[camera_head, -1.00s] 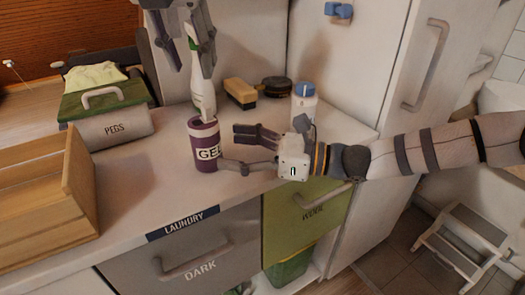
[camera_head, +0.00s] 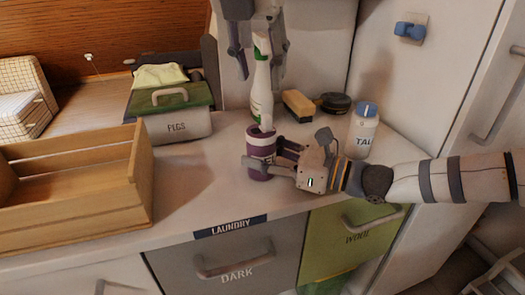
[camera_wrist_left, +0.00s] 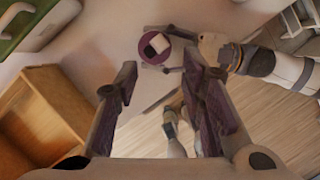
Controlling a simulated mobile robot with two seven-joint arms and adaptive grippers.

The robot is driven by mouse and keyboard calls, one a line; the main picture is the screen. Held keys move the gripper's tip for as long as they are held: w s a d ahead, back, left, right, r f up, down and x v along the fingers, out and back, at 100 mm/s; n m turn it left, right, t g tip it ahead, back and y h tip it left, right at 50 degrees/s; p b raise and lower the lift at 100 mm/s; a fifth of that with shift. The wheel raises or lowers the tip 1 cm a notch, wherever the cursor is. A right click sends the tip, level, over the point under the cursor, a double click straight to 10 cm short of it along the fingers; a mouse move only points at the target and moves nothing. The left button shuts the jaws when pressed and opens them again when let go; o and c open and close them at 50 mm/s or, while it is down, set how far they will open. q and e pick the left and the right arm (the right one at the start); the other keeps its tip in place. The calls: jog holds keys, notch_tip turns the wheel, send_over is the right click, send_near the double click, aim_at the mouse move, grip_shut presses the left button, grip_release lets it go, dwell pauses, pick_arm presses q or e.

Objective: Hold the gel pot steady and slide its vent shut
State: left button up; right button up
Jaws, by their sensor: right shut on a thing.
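The purple gel pot (camera_head: 262,172) stands upright on the white counter, its label mostly covered by my right gripper. In the left wrist view the pot (camera_wrist_left: 172,58) shows from above, with a pale square piece and a dark patch beside it on its lid. The dark patch looks like the vent's opening. My right gripper (camera_head: 268,158) is shut on the pot's body from the right, one finger across its front. My left gripper (camera_head: 259,72) hangs above the pot, open and empty, its fingers pointing down. Its two fingers (camera_wrist_left: 160,82) show wide apart in the wrist view.
A green and white bottle (camera_head: 262,92) stands behind the pot. A brush (camera_head: 298,104), a dark round tin (camera_head: 334,103) and a talc bottle (camera_head: 362,136) are at the right. A wooden crate (camera_head: 75,190) and pegs box (camera_head: 178,126) are at the left. Counter between crate and pot is clear.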

aim_at(266, 116)
pick_arm(q)
jog(key=w+a+r+n+g+h, duration=0.1)
jog(key=a+n, duration=0.1)
jog(key=n, duration=1.1)
jog(key=w+a+r+n+g+h, duration=0.1)
jog(key=a+n+h, duration=0.1)
jog(key=n, duration=1.1)
jog(key=x, duration=1.2)
jog(key=shift+d+f, duration=0.15)
jog(key=shift+f, duration=0.05)
grip_shut()
